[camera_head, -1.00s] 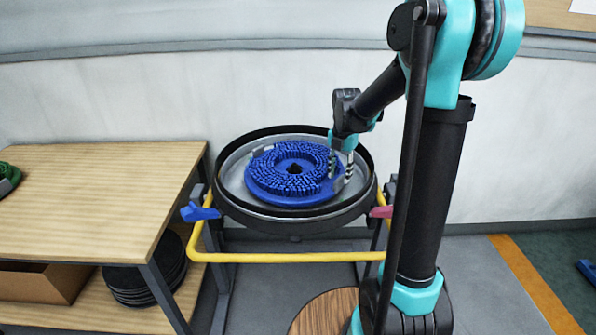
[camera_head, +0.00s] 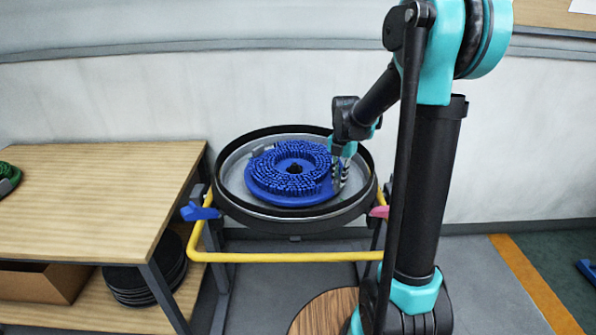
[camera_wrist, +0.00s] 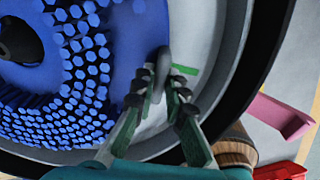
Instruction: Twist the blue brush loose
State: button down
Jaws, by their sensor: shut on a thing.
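The blue brush (camera_head: 265,185) is a round disc with a ring of blue bristles and a dark centre hole. It lies bristles up inside the round tank (camera_head: 228,180); part of it also shows at the left of the wrist view (camera_wrist: 125,45). My gripper (camera_head: 339,178) reaches down at the brush's right edge. In the wrist view its fingers (camera_wrist: 163,88) are shut on a small grey upright lug (camera_wrist: 163,62) at the brush's rim. The fingers hide the lug's lower part.
A yellow rail (camera_head: 285,257) runs across the tank's front. A blue lever (camera_head: 199,212) and a pink lever (camera_head: 379,212) stick out at its sides. A wooden bench (camera_head: 90,200) stands at the left, with black discs (camera_head: 145,285) and a cardboard box (camera_head: 38,281) below.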

jog(key=shift+w, duration=0.1)
jog(key=shift+w+d+n, duration=0.4)
jog(key=shift+w+n, duration=0.05)
jog(key=shift+w, duration=0.15)
jog(key=shift+w+d+n, duration=0.35)
jog(key=shift+w+n, duration=0.1)
jog(key=shift+w, duration=0.1)
jog(key=shift+w, duration=0.15)
jog(key=shift+w+d+n, duration=0.3)
jog(key=shift+w+n, duration=0.2)
jog(key=shift+w, duration=0.05)
jog(key=shift+w+d+n, duration=0.2)
jog(key=shift+w+n, duration=0.2)
jog(key=shift+w, duration=0.25)
jog(key=shift+w, duration=0.1)
jog(key=shift+w+d+n, duration=0.15)
jog(key=shift+w+n, duration=0.3)
jog(key=shift+w, duration=0.2)
jog(key=shift+w+d+n, duration=0.15)
jog(key=shift+w+n, duration=0.3)
jog(key=shift+w, duration=0.2)
